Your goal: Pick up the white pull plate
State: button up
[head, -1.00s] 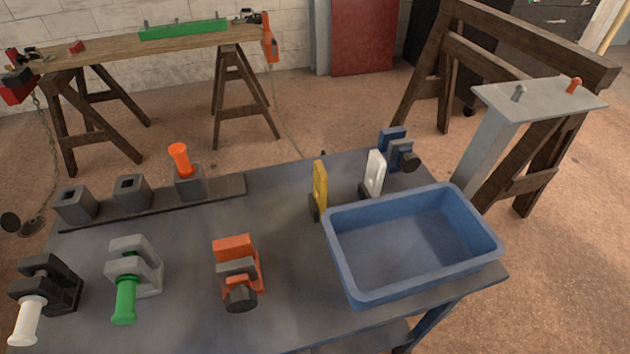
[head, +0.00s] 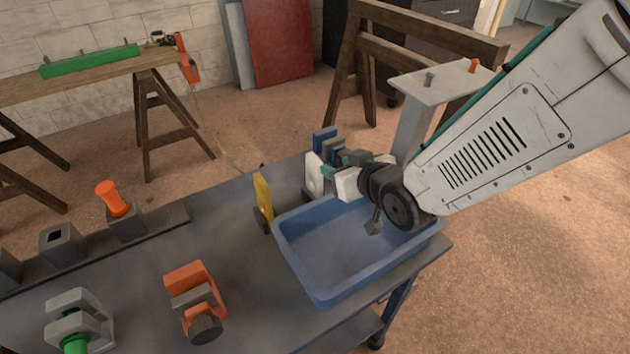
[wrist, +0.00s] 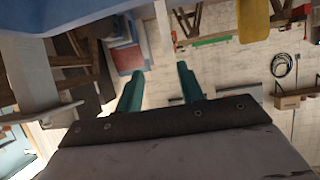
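The white pull plate (head: 313,174) stands upright on the bench behind the blue tray, between the yellow plate and the blue clamp. My gripper (head: 334,170) reaches in from the right, level with the plate and close to its right side. Part of the plate's right edge is hidden by the gripper. In the wrist view, which is upside down, my gripper's teal fingers (wrist: 157,78) are apart with nothing held. The white plate (wrist: 163,30) shows as a narrow pale strip beyond the fingertips, lined up with the gap.
The yellow plate (head: 263,198) stands to the left. The blue clamp (head: 325,140) is close behind the plate. The blue tray (head: 345,299) lies below my gripper. An orange clamp (head: 195,300) and grey sockets (head: 60,243) are further left, with bare bench between.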

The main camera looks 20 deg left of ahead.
aim_at(319, 162)
jog(key=shift+s+a+f+y, duration=0.15)
jog(key=shift+a, duration=0.25)
jog(key=shift+s+a+f+y, duration=0.15)
jog(key=shift+a, duration=0.25)
jog(key=shift+n, duration=0.3)
jog(key=x, duration=0.7)
jog(key=shift+w+a+f, duration=0.1)
jog(key=shift+w+a, duration=0.1)
jog(key=shift+w, duration=0.2)
grip_shut()
